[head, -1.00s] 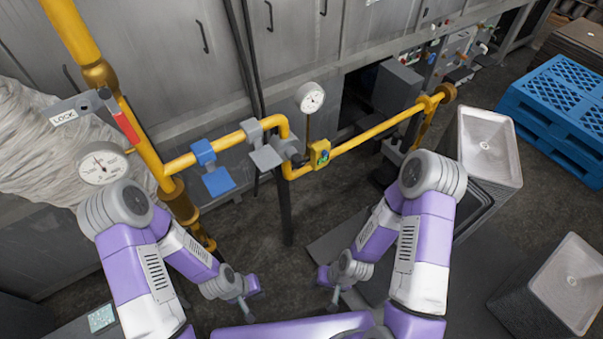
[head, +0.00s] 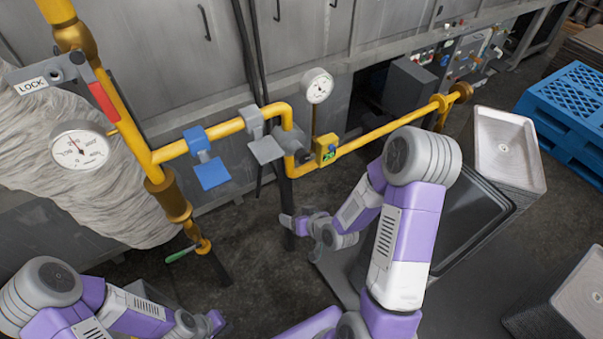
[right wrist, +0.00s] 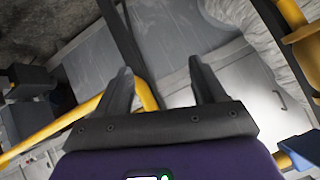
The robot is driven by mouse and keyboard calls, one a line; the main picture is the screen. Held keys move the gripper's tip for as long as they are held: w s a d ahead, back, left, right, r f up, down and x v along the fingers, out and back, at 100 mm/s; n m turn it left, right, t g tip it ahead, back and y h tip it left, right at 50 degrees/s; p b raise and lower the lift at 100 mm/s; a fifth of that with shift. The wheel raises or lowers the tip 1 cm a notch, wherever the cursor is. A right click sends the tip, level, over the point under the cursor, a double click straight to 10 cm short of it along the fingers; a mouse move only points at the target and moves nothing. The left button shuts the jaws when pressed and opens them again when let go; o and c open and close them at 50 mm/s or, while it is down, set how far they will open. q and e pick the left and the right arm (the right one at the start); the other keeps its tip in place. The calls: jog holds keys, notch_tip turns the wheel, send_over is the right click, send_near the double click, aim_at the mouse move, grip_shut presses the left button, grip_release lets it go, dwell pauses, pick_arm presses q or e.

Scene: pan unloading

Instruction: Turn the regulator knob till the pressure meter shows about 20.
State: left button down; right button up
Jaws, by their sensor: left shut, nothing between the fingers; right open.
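A small round white meter (head: 318,86) stands on a stem above the yellow pipe in the head view. Its needle is too small to read. Below it a yellow block (head: 326,151) with a green label and a small blue part sits on the pipe; I cannot tell surely whether this is the regulator knob. My right gripper (head: 290,222) is below and left of the block, apart from it. In the right wrist view my right gripper (right wrist: 163,84) is open and empty. My left gripper (head: 214,322) is shut at the bottom edge, its tips hardly visible.
A larger dial (head: 80,150) hangs at the left. Blue (head: 212,173) and grey (head: 266,150) valve handles sit along the yellow pipe (head: 385,128). A green-handled valve (head: 180,254) is lower left. Stacked pans (head: 507,146) and blue pallets (head: 575,105) stand at the right.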

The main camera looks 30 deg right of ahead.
jog(key=w+d+r+n+t+b, duration=0.1)
jog(key=w+d+r+t+b, duration=0.25)
jog(key=d+r+t, duration=0.2)
jog(key=n+t+b, duration=0.2)
jog(key=t+b, duration=0.1)
jog(key=b, duration=0.1)
send_near(305, 159)
jog(key=w, duration=0.3)
pick_arm(q)
notch_tip(305, 159, down, 10)
pick_arm(e)
jog(key=shift+h, duration=0.6)
jog(key=w, duration=0.2)
jog(key=w+a, duration=0.1)
jog(key=w, duration=0.3)
jog(key=shift+w+a+r, duration=0.15)
jog(key=shift+w+r, duration=0.05)
jog(key=shift+r, duration=0.1)
jog(key=c, duration=1.1)
jog(key=shift+o, duration=0.2)
